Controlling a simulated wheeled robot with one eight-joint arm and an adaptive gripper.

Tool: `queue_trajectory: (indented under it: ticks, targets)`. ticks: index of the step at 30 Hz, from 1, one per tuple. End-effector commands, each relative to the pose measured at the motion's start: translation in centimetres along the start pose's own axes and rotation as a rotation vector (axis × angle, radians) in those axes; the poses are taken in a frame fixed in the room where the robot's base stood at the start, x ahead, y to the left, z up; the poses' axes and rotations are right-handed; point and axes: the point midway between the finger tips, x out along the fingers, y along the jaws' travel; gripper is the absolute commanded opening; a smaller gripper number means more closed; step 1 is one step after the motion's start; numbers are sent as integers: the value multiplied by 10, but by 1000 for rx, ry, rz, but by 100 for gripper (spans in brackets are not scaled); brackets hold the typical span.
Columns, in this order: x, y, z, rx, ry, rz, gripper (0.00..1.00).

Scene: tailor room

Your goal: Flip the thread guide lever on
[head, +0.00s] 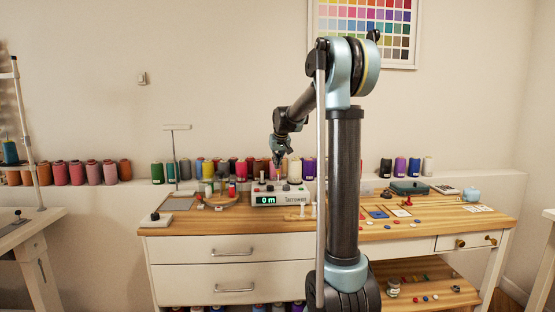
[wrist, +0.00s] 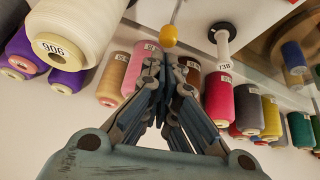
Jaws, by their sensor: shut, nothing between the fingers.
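A thread-winding machine (head: 283,199) with a green "0 m" display stands on the wooden table in the head view. A rod with a yellow ball end (wrist: 169,36) shows at the top of the wrist view; it looks like the thread guide lever. My gripper (head: 279,164) points down over the back of the machine, and its fingers (wrist: 166,72) meet with nothing between them. In the wrist view the yellow ball appears just beyond the fingertips, with a gap in the picture. I cannot tell the lever's position from the head view.
A large cream spool (wrist: 72,30) is close at the left of the wrist view. A white post with a black base (wrist: 222,45) is right of the yellow ball. Several thread spools (head: 200,168) line the wall ledge. A metal stand (head: 176,155) rises left of the machine.

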Motion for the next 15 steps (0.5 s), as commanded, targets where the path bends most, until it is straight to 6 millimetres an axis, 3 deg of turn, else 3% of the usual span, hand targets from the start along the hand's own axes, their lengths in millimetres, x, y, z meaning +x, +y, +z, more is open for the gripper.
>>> queue_trajectory:
  ticks: [6, 15]
  targets:
    - [15, 0, 0, 0, 0, 0, 0]
    - [16, 0, 0, 0, 0, 0, 0]
